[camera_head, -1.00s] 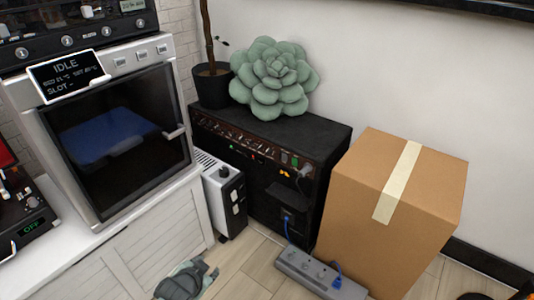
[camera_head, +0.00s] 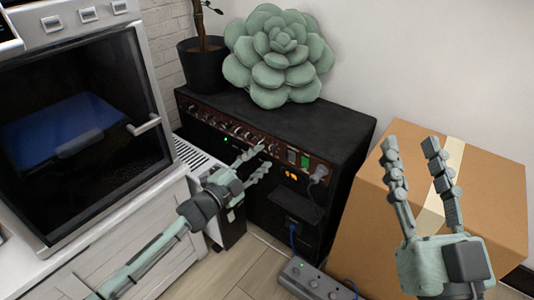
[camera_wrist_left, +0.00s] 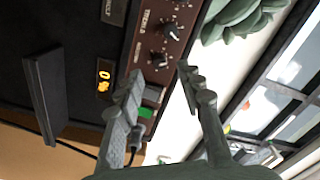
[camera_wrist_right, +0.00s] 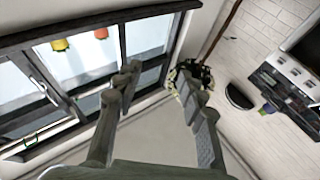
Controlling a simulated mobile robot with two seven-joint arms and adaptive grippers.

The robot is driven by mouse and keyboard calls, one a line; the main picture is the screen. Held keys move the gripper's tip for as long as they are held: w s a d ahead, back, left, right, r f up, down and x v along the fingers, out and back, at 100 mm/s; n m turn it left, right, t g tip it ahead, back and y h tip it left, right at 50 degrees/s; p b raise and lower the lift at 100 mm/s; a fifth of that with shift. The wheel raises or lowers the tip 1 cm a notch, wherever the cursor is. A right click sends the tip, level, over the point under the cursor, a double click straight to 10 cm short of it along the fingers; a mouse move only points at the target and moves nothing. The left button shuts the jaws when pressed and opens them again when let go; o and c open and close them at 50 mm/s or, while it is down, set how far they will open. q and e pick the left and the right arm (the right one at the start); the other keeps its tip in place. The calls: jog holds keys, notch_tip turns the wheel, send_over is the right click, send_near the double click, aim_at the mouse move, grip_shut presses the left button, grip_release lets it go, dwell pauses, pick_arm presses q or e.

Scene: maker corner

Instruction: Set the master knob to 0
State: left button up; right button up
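A black amplifier (camera_head: 290,120) stands against the wall. Its brown front panel (camera_head: 222,124) carries a row of dark knobs. In the left wrist view two knobs show, one (camera_wrist_left: 172,28) farther along the panel and one (camera_wrist_left: 158,58) just beyond my fingertips. I cannot read which is the master knob. An orange lit display (camera_wrist_left: 104,77) sits beside the panel, its digits unclear. My left gripper (camera_head: 264,157) is open and empty, fingers pointing at the panel's right part. My right gripper (camera_head: 411,146) is open and empty, raised before the cardboard box.
A cardboard box (camera_head: 495,190) stands right of the amplifier. A green succulent cushion (camera_head: 278,60) and a potted plant (camera_head: 203,68) sit on top. A white heater (camera_head: 190,152) and an oven (camera_head: 155,60) are left. A power strip (camera_head: 312,280) lies on the floor.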

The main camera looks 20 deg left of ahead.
aim_at(270, 150)
pick_arm(q)
jog(key=shift+x, duration=1.9)
grip_shut()
